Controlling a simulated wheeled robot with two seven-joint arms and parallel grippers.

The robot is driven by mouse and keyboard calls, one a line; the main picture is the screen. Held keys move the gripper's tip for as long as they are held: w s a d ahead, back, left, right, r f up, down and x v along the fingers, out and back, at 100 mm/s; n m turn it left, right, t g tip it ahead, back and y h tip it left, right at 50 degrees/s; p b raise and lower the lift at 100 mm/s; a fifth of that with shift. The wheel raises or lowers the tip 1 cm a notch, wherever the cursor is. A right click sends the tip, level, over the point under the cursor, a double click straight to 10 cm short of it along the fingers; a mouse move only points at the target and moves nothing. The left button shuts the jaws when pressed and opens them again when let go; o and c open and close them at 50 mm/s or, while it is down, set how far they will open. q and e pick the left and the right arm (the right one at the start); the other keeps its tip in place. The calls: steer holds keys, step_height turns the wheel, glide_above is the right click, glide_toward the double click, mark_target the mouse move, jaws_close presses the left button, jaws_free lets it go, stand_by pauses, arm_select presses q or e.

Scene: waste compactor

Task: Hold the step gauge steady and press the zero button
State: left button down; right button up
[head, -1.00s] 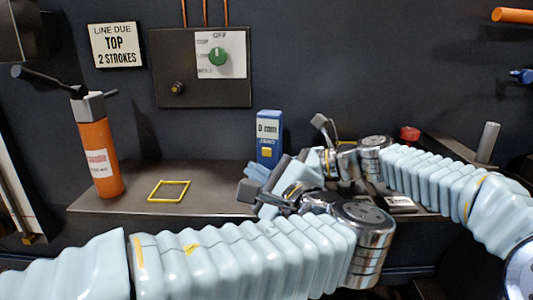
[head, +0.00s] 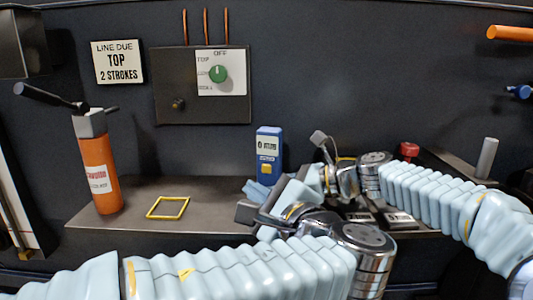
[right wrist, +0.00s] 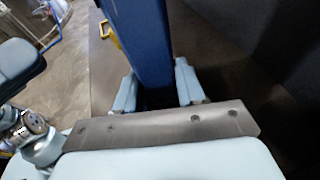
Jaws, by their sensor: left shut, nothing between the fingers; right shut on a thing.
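The step gauge is an upright blue block (head: 269,143) with a pale display and a yellow zero button (head: 267,169) on its front. It stands on the dark shelf; the display text is too small to read. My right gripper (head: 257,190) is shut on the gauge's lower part. In the right wrist view its pale blue fingers lie on both sides of the blue body (right wrist: 143,45), and a yellow part (right wrist: 110,32) sticks out at left. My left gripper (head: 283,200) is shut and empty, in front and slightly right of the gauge. Its fingertips are hard to make out; contact with the button cannot be told.
A yellow square outline (head: 168,208) lies on clear shelf to the left. An orange cylinder (head: 96,165) with a black handle stands at far left. A dial panel (head: 202,85) is on the wall. A red knob (head: 408,150) and flat pieces (head: 398,219) sit right, near my arms.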

stand_by(0.5)
steer(key=o, duration=0.9)
steer(key=shift+c, duration=0.2)
